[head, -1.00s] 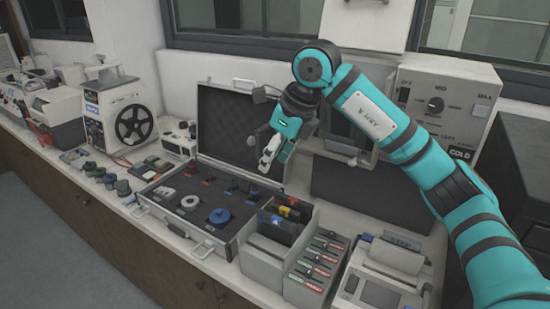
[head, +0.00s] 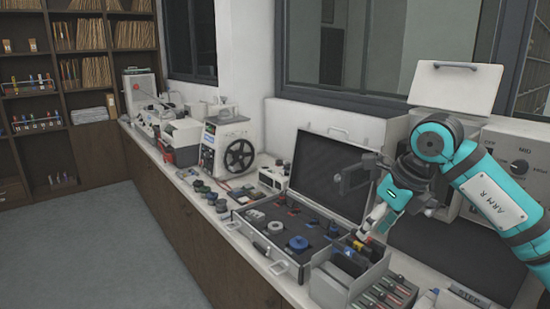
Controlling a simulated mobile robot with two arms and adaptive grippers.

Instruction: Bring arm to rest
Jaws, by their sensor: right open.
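My right arm (head: 497,196), teal with dark bands, comes in from the right and is bent at a raised joint above the counter. My right gripper (head: 367,222) hangs tilted down over the right end of the open case (head: 290,265) and the grey sorting bin (head: 335,287). It is open, and I see nothing held in it. My left gripper is out of view.
The long counter (head: 200,235) is crowded. A machine with a black wheel (head: 239,157) stands left of the case. The case's raised lid (head: 330,178) is behind the gripper. A control box (head: 518,165) is behind the arm. The floor (head: 100,250) at left is clear.

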